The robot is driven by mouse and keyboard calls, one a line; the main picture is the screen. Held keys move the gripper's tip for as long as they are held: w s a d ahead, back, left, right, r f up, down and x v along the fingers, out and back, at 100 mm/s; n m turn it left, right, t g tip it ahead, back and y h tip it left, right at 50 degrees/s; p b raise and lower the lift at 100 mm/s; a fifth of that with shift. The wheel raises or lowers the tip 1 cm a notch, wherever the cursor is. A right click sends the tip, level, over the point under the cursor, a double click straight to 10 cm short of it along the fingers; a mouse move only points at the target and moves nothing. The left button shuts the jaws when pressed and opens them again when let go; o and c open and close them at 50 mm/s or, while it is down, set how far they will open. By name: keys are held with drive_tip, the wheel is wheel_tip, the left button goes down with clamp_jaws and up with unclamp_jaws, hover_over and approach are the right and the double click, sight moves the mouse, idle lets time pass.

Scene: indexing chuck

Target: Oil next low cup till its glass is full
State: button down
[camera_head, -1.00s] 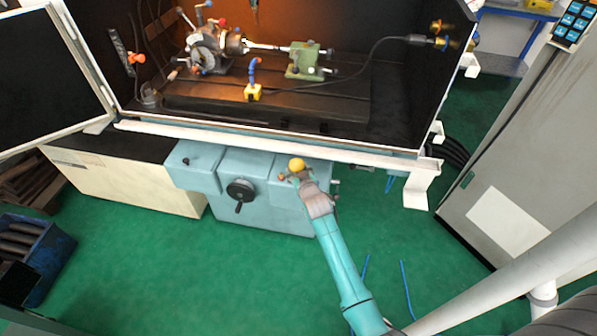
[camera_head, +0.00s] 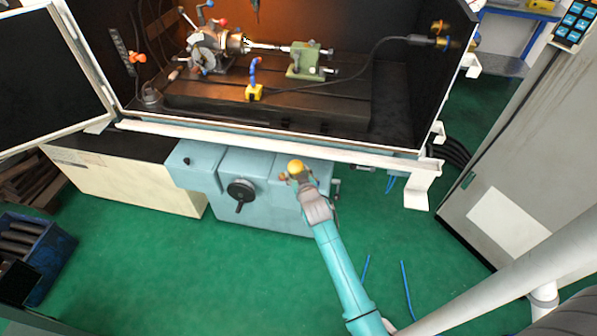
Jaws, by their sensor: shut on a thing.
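My gripper (camera_head: 297,174) is at the front of the blue-grey machine base, near its right part. It is shut on a yellow round-topped thing (camera_head: 295,165), which may be the oiler. The fingers are small and partly hidden by my wrist. A small brownish fitting (camera_head: 283,177) shows just left of the gripper on the machine base. I cannot make out a glass or its oil level on any cup.
The indexing chuck (camera_head: 207,52) and a green tailstock (camera_head: 304,60) stand on the dark table inside the enclosure. A white rail (camera_head: 270,145) runs above my gripper. A black handwheel (camera_head: 241,190) sticks out to the left.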

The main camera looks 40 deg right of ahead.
drive_tip(key=s+a+r, duration=0.2)
drive_tip(key=s+a, duration=0.1)
drive_tip(key=a, duration=0.2)
drive_tip(key=shift+s, duration=0.4)
idle(1.0)
